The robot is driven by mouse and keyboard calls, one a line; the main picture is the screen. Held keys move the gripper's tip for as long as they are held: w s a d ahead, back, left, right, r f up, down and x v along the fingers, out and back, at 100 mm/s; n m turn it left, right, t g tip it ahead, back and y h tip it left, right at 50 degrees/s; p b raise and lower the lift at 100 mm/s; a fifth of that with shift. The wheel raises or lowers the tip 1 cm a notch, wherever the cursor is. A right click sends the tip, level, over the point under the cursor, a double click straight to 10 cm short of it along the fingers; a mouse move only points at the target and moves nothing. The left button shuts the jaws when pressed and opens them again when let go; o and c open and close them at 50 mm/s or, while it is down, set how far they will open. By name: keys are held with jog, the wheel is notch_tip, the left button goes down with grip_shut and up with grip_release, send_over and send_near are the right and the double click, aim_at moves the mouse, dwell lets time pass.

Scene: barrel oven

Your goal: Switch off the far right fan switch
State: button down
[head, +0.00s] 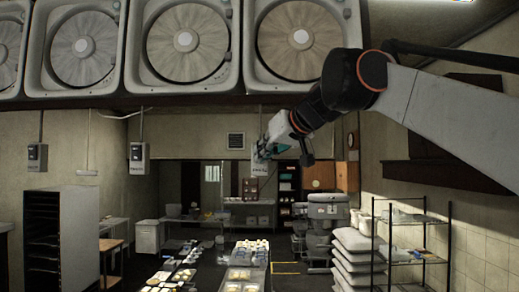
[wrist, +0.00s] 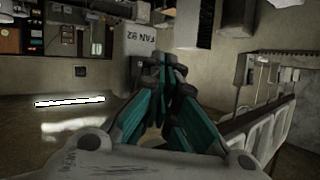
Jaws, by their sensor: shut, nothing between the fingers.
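The far right fan switch is a small grey box (head: 259,169) hanging from a conduit below the rightmost fan, partly hidden behind my gripper in the head view. In the wrist view the box (wrist: 138,42) shows upside down, with lettering that reads like "FAN 92", just beyond my fingertips. My gripper (head: 263,153) is at the box's upper part in the head view. In the wrist view my gripper (wrist: 172,68) is shut and empty, its teal-lined fingers together. The fingertips overlap the box's edge; I cannot tell if they touch. The switch lever is not discernible.
Two more switch boxes hang to the left, one in the middle (head: 138,155) and one far left (head: 37,156). Several large fans (head: 301,38) line the top. Below are a long table (head: 205,278), a tall rack (head: 62,235) and a wire shelf (head: 410,222).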

jog(key=shift+w+r, duration=0.1)
dwell(0.7)
jog(key=shift+w+p, duration=0.35)
jog(key=shift+w, duration=0.3)
dwell(0.7)
jog(key=shift+s, duration=0.15)
jog(key=shift+s, duration=0.65)
jog(key=shift+s+f+b, duration=0.2)
jog(key=shift+s+b, duration=0.05)
jog(key=shift+s, duration=1.05)
jog(key=shift+s+f+b, duration=0.15)
jog(key=shift+s+b, duration=0.05)
jog(key=shift+s, duration=1.05)
jog(key=shift+w+a, duration=0.1)
